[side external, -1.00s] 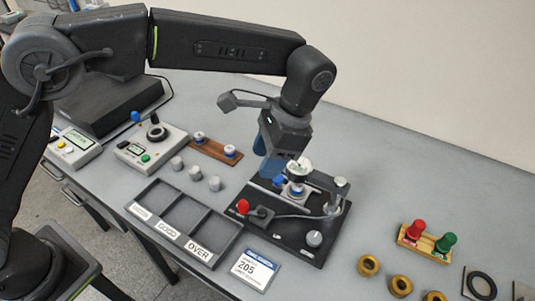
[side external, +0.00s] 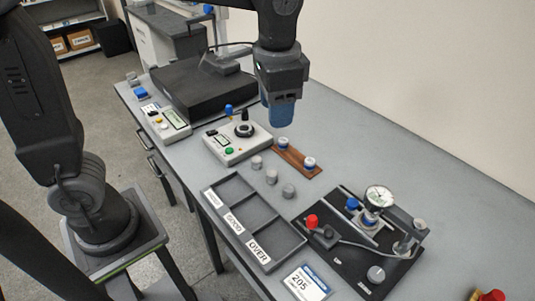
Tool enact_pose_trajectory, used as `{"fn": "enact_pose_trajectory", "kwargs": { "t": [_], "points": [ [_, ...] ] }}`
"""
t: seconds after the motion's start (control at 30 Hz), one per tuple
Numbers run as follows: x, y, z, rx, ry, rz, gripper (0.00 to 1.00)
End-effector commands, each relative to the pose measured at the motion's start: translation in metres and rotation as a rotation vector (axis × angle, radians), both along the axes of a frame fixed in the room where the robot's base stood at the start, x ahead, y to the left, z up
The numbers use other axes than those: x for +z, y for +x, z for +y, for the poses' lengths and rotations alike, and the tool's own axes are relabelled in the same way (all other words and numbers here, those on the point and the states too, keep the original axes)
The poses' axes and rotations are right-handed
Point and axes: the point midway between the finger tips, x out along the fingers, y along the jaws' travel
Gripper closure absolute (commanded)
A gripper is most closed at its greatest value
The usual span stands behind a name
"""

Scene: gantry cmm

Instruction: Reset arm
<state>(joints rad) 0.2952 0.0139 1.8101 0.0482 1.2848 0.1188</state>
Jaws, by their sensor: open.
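My gripper (side external: 281,112), with blue fingers pointing down, hangs in the air near the back of the bench. In the picture it is above and left of the wooden strip (side external: 298,164) and right of the grey control box (side external: 238,142). It is open, and no part shows between its fingers, though the gap is hard to see from here. The dial gauge fixture (side external: 348,263) stands well to the right of the gripper, with its round dial (side external: 380,196) facing up.
Several small grey cylinders (side external: 271,177) stand behind the empty-looking sorting tray (side external: 210,198). A 205 card (side external: 306,284) lies before the fixture. A black slab (side external: 203,92) and a second meter box (side external: 166,121) are at the left.

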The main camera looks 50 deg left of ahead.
Motion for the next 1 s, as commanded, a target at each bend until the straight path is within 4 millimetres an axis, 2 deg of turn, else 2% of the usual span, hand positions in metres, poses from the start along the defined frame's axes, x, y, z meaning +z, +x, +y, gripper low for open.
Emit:
{"fn": "enact_pose_trajectory", "kwargs": {
  "t": [0.03, 0.2, 0.4, 0.5, 0.7, 1.0],
  "points": [
    [0.006, -0.013, 0.015, 0.043, -0.018, -0.045, 0.53],
    [0.010, -0.055, 0.051, 0.177, -0.073, -0.188, 0.53],
    [-0.003, -0.098, 0.080, 0.317, -0.121, -0.345, 0.53],
    [-0.011, -0.113, 0.088, 0.366, -0.135, -0.399, 0.53],
    [-0.020, -0.124, 0.093, 0.408, -0.148, -0.448, 0.53],
    [-0.020, -0.124, 0.093, 0.408, -0.148, -0.448, 0.53]
  ]
}}
